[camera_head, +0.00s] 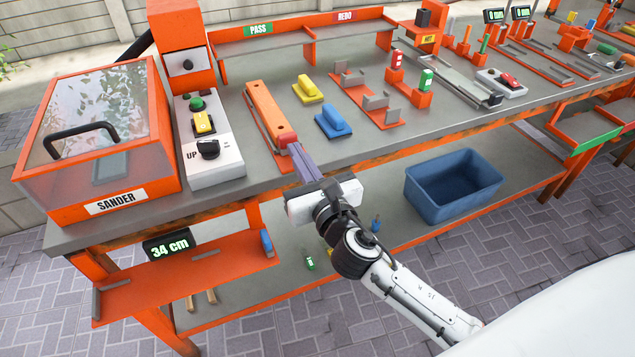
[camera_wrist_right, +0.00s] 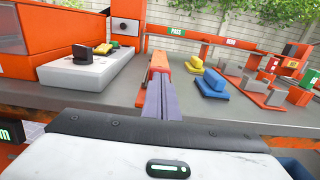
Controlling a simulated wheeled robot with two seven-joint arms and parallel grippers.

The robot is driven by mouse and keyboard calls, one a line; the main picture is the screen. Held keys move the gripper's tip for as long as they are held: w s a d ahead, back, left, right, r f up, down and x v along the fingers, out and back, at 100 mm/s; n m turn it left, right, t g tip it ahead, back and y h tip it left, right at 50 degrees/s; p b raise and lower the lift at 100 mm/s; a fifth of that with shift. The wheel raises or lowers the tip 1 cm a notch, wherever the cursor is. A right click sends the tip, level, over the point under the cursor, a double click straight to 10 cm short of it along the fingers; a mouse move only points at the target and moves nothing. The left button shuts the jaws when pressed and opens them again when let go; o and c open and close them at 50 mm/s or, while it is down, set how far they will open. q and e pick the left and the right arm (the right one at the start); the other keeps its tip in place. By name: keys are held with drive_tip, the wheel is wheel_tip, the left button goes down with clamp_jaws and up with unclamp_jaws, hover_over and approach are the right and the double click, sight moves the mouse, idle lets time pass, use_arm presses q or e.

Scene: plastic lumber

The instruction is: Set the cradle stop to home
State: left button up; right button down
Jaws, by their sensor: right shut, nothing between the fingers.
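An orange bar (camera_head: 268,108) with a red near end (camera_head: 286,136) lies in a long narrow cradle on the bench; it also shows in the wrist view (camera_wrist_right: 159,62). My right gripper (camera_head: 297,152) is shut and empty, its grey-purple fingers pointing at the red near end. In the wrist view the fingers (camera_wrist_right: 158,92) overlap the bar's near end, and I cannot tell if they touch it. No part is clearly marked as the cradle stop. An orange ledge under the bench front carries a blue block (camera_head: 267,241) and a 34 cm display (camera_head: 168,246). My left gripper is not in view.
A sander box (camera_head: 102,150) and a knob panel (camera_head: 207,150) stand left of the bar. Yellow (camera_head: 308,89) and blue (camera_head: 333,121) handled blocks and an orange fixture (camera_head: 385,119) stand right of it. A blue bin (camera_head: 453,184) sits on the lower shelf.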

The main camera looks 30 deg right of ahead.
drive_tip(key=s, duration=1.3)
drive_tip(key=s+a+f+m+g+y, duration=0.1)
drive_tip(key=s+f+m+g, duration=0.3)
drive_tip(key=f+m, duration=1)
drive_tip(key=s+a+f+m+g+y, duration=0.2)
drive_tip(key=s+f+m+g, duration=0.3)
drive_tip(key=s+f+m, duration=0.6)
wheel_tip(320, 180, down, 3)
drive_tip(key=m+b, duration=0.1)
drive_tip(key=m, duration=0.7)
drive_tip(key=shift+s+a+r+m, duration=0.15)
drive_tip(key=shift+a+m, duration=0.1)
drive_tip(key=shift+m, duration=0.15)
